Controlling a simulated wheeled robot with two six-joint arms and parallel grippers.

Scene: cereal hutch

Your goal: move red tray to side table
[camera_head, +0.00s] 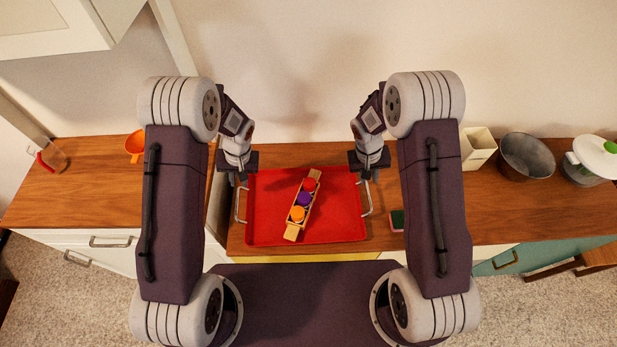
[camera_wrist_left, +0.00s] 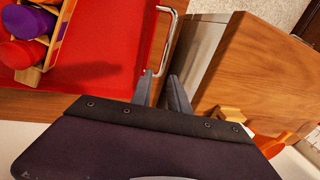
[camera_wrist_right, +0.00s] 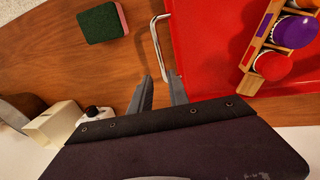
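The red tray (camera_head: 335,225) lies flat on the wooden counter in the head view, with a metal handle on each side. A wooden rack (camera_head: 291,232) with red, purple and orange round-topped items sits on it at a slant. My left gripper (camera_head: 240,180) is above the back end of the left handle (camera_wrist_left: 168,50); in the left wrist view its fingers are apart, the handle's end showing near their tips. My right gripper (camera_head: 367,177) is at the back end of the right handle (camera_wrist_right: 155,45), fingers apart, the handle's end between their tips. I cannot tell whether either gripper touches. Which surface is the side table is unclear.
An orange item (camera_head: 134,144) and a glass (camera_head: 52,157) are on the left surface.

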